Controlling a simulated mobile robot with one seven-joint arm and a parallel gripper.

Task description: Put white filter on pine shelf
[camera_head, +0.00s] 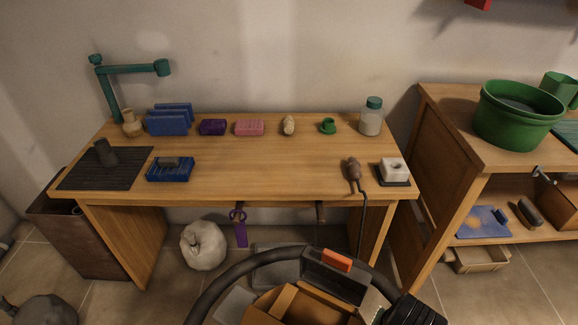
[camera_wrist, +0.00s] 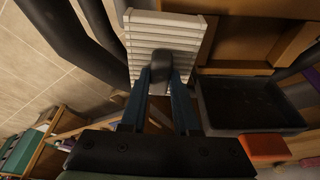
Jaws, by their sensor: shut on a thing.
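The white filter (camera_wrist: 165,32) is a pale slatted panel at the top of the wrist view. My gripper (camera_wrist: 161,68) is shut on its lower edge, and the dark fingertips cover part of it. In the head view a dark part of my arm shows at the bottom right, with a small pale piece (camera_head: 374,302) beside it; I cannot tell for sure if that is the filter. A wooden shelf unit (camera_head: 452,140), likely the pine shelf, stands at the right, with a top board and a lower board (camera_head: 470,245).
A green tub (camera_head: 515,112) stands on the unit's top. A blue cloth (camera_head: 484,222) and a dark brush (camera_head: 528,212) lie lower. A workbench (camera_head: 270,180) holds several small items. A cardboard box (camera_head: 285,304) and a dark tray (camera_wrist: 250,108) with an orange piece (camera_wrist: 265,147) are close by.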

